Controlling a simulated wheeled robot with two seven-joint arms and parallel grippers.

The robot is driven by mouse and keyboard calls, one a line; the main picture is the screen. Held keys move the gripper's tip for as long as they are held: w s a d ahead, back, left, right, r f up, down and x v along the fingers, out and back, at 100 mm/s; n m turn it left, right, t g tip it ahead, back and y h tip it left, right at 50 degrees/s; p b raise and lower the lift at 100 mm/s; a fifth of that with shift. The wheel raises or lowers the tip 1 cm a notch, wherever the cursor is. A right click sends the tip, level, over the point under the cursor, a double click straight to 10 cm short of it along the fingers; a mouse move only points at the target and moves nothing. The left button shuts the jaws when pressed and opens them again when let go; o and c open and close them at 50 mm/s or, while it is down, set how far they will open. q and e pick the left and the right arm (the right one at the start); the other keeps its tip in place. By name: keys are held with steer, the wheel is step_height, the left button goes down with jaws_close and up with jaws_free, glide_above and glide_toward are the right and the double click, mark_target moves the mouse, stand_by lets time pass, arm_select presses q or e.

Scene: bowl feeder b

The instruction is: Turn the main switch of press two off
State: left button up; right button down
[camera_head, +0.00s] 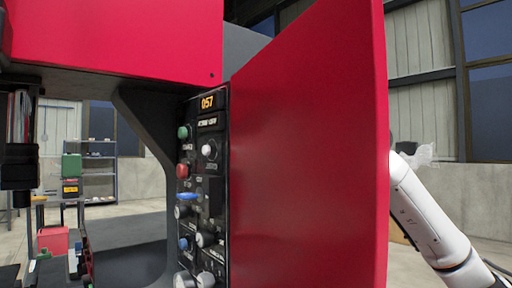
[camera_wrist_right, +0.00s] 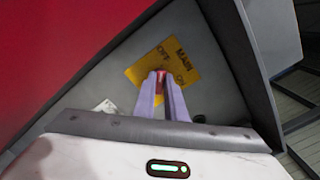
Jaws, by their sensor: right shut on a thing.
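The main switch (camera_wrist_right: 161,77) is a small red handle on a yellow plate (camera_wrist_right: 182,58) marked MAIN, OFF and ON, on a grey panel. In the right wrist view, the two fingers of my right gripper (camera_wrist_right: 161,88) are closed around the red handle. The fingers cover most of it, so its exact angle is hard to tell. In the head view, my right arm reaches behind the red panel (camera_head: 310,150), which hides the right gripper and the switch. My left gripper is not seen.
A black control panel (camera_head: 209,240) with knobs, buttons and a display reading 057 faces me beside the red panel. A grey edge (camera_wrist_right: 250,70) borders the switch panel on the right. Shelves (camera_head: 98,160) and a red box (camera_head: 53,240) stand at the left.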

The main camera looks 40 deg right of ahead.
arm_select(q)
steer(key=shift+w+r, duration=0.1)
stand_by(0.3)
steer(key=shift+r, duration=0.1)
arm_select(e)
steer(key=c, duration=1.8)
jaws_free()
